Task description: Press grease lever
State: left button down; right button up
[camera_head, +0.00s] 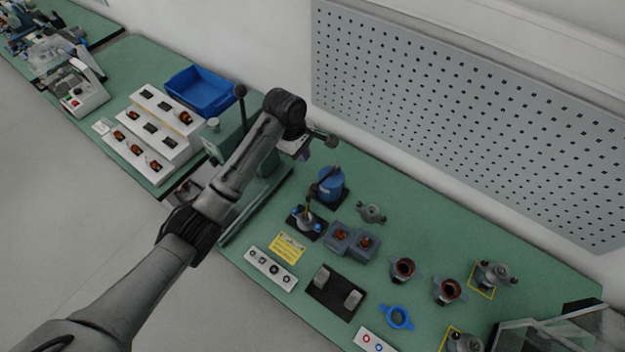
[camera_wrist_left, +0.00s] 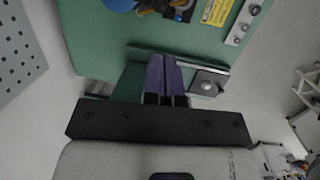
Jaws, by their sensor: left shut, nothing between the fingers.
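A blue cylindrical pot (camera_head: 332,184) stands on a dark base in the middle of the green bench. A thin brown-dark lever-like arm (camera_head: 314,190) shows on its left side; I cannot tell for sure that it is the grease lever. The left wrist view shows part of the blue pot (camera_wrist_left: 118,4) at the top edge. My left gripper (camera_head: 305,153) is beyond and left of the pot, above the bench, partly hidden by my wrist. Its purple fingers (camera_wrist_left: 163,62) are shut together and empty, apart from the pot. My right gripper is not in view.
A green press (camera_head: 230,135) stands behind my left arm. Nearby are a small fixture with blue knobs (camera_head: 305,222), grey blocks with copper parts (camera_head: 352,240), a yellow label (camera_head: 287,247) and a button panel (camera_head: 270,268). A pegboard (camera_head: 460,120) rises behind.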

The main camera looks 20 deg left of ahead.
pick_arm(q)
send_near(314, 185)
jog(key=f, duration=0.5)
jog(key=d+f, duration=0.1)
jog(key=f, duration=0.1)
jog(key=shift+w+d+f+p, duration=0.1)
jog(key=shift+w+f+p, duration=0.1)
jog(key=shift+w+p, duration=0.15)
dwell(0.3)
